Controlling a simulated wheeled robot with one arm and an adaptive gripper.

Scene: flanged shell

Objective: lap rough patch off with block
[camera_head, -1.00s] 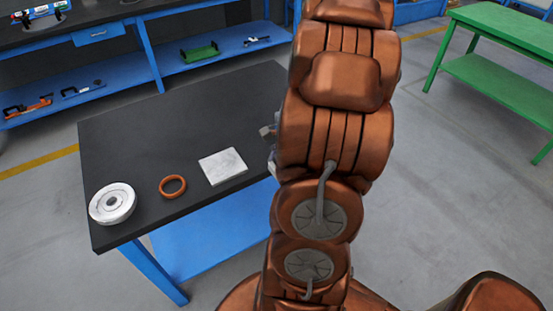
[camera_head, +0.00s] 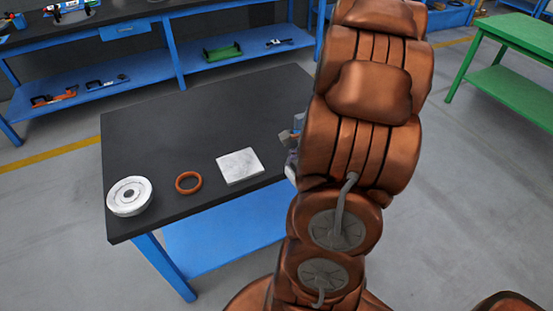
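A round pale flanged shell (camera_head: 130,196) with a hole in its middle sits at the near left corner of the dark table. An orange ring (camera_head: 188,183) lies flat to its right. A flat whitish square block or plate (camera_head: 240,167) lies right of the ring; I cannot tell a rough patch on any of them. My gripper (camera_head: 293,140) is mostly hidden behind my copper-coloured arm, at the right side of the table. Only a small grey part of it shows, right of the square and apart from it. Its fingers and anything in them are hidden.
The dark tabletop (camera_head: 200,120) is bare behind the three objects. A blue shelf bench (camera_head: 150,80) with tools stands at the back left. A green table (camera_head: 510,75) stands at the right, with open grey floor before it.

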